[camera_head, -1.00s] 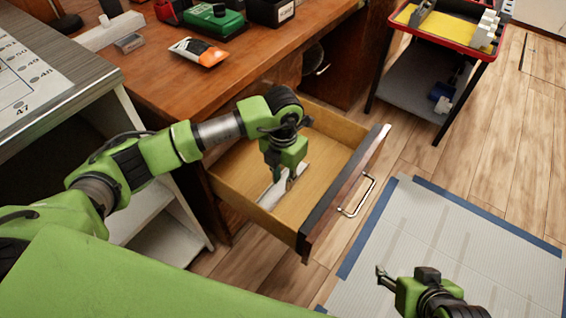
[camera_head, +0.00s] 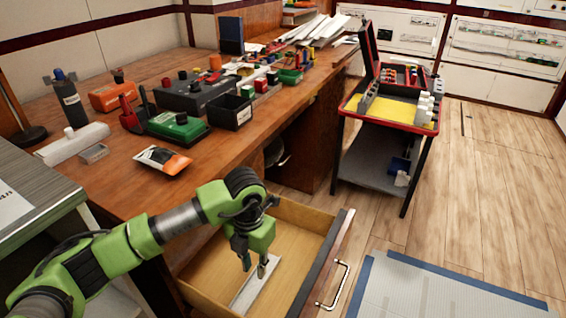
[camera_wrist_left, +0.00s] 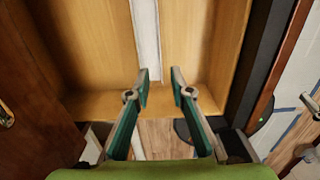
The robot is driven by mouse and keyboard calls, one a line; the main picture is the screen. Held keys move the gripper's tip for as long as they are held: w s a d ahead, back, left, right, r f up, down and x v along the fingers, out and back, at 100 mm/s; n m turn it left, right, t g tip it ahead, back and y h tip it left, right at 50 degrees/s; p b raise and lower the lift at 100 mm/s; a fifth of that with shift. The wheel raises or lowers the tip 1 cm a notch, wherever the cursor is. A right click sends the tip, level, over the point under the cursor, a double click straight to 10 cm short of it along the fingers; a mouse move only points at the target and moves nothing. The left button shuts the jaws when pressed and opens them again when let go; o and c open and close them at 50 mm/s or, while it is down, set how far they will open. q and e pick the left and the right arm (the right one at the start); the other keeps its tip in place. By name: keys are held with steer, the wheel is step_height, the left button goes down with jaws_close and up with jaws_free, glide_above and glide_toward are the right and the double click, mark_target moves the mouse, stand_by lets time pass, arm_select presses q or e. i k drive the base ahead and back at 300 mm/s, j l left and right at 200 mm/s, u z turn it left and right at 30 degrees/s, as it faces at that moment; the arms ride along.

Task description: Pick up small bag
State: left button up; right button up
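The small bag (camera_head: 162,159), an orange, black and white packet, lies flat on the wooden desk near its front edge in the head view. My left gripper (camera_head: 256,267) points down over the open drawer (camera_head: 298,216), apart from the bag, which is above and left of it in the picture. In the left wrist view, the two fingers of the left gripper (camera_wrist_left: 160,78) are apart with nothing held between them. A long white strip (camera_wrist_left: 146,40) lies in the drawer beyond the fingertips. The bag is not in the wrist view. My right gripper is out of view.
The desk right of the bag is clear. The drawer front with its handle (camera_head: 334,287) juts out. A red-rimmed cart (camera_head: 385,122) stands at right.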

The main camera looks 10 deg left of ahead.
mark_target(167, 161)
steer(key=k, duration=1)
